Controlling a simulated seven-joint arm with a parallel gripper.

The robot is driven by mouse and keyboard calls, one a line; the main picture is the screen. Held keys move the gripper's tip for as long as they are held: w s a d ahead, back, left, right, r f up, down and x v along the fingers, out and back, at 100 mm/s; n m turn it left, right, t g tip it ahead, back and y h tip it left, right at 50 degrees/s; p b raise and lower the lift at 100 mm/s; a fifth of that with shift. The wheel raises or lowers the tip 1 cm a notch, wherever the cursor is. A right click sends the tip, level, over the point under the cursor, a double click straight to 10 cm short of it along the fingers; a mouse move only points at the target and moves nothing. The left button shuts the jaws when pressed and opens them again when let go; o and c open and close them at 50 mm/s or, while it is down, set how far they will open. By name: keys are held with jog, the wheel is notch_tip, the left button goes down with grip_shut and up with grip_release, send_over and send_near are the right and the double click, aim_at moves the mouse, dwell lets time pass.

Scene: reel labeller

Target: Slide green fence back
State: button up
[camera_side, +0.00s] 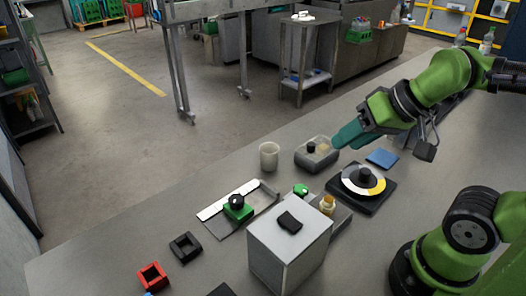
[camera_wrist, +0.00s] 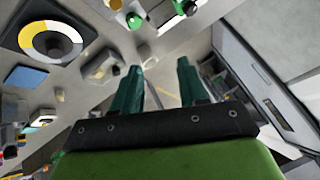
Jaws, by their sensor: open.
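The green fence (camera_side: 238,213) is a small green block with a black round knob on top. It sits on a flat grey plate with a white strip (camera_side: 228,200) along its back, left of the white box. In the wrist view, a green and black piece that looks like the fence (camera_wrist: 187,8) is cut by the top edge. My gripper (camera_side: 338,138) has teal fingers, well to the right of the fence, near the grey bin. In the wrist view my gripper (camera_wrist: 158,70) has its fingers apart with nothing between them.
A white box (camera_side: 290,245) with a black pad on top stands in front, right of the fence. A grey bin (camera_side: 309,161), a cup (camera_side: 269,156) and a turntable (camera_side: 378,204) stand nearby. Black (camera_side: 185,246) and red (camera_side: 152,276) square holders lie left. The table's back-left is clear.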

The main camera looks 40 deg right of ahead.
jog(key=o, duration=0.4)
jog(key=shift+a+f, duration=0.2)
jog(key=shift+f, duration=0.05)
jog(key=shift+c, duration=0.2)
jog(key=o, duration=0.3)
jog(key=w+a+f+g, duration=0.1)
jog(key=w+a, duration=0.1)
jog(key=w, duration=0.1)
jog(key=w+a+n+g, duration=0.1)
jog(key=w+a, duration=0.1)
jog(key=w, duration=0.1)
jog(key=w+a+f+n+g, duration=0.1)
jog(key=w+g, duration=0.1)
jog(key=shift+w+a+f, duration=0.3)
jog(key=shift+w+a, duration=0.1)
jog(key=n+g+h, duration=0.2)
jog(key=g, duration=0.1)
send_near(239, 199)
notch_tip(239, 199, down, 12)
jog(key=shift+w+f, duration=0.1)
jog(key=shift+w, duration=0.05)
